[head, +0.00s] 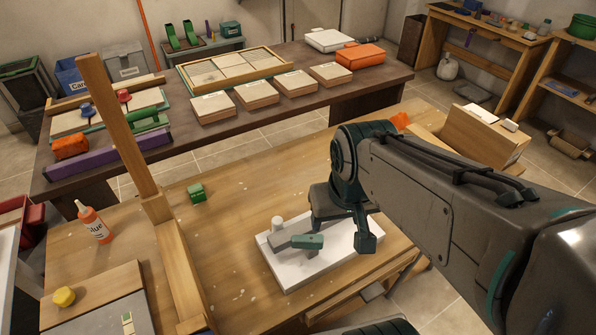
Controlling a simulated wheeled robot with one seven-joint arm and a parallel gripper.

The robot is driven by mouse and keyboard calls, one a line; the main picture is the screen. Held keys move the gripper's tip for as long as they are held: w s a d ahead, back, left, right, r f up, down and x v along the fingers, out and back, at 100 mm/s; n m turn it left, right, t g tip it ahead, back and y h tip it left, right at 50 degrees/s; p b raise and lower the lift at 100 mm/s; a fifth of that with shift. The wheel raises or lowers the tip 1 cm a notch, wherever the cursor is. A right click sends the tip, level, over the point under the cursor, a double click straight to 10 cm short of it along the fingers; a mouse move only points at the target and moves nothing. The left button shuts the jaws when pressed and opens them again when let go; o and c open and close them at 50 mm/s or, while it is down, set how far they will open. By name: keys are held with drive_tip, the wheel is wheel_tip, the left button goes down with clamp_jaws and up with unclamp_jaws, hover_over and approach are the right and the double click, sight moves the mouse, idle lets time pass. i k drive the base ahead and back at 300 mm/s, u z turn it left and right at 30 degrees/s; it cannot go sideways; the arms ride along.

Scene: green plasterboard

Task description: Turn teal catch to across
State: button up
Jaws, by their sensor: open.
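The teal catch (308,241) is a small block-like piece on a white base plate (290,280) on the wooden workbench. A grey bar lies beside it, running to the left, and a short white post stands near the plate's left edge. I cannot tell exactly how the catch and bar join. My gripper (340,228) is just to the right of the catch and above the plate, with its dark fingers apart and nothing seen between them. No contact with the catch is visible. My gripper and arm hide the plate's back right part.
A wooden post (120,125) rises left of the plate. A green block (197,192) and an orange glue bottle (94,224) stand on the bench. A cardboard box (485,138) is behind my arm.

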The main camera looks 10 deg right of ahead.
sight(307, 241)
drive_tip(key=u, duration=0.25)
drive_tip(key=k, duration=0.7)
drive_tip(key=z, duration=1.05)
drive_tip(key=i, duration=0.6)
drive_tip(key=u, duration=0.35)
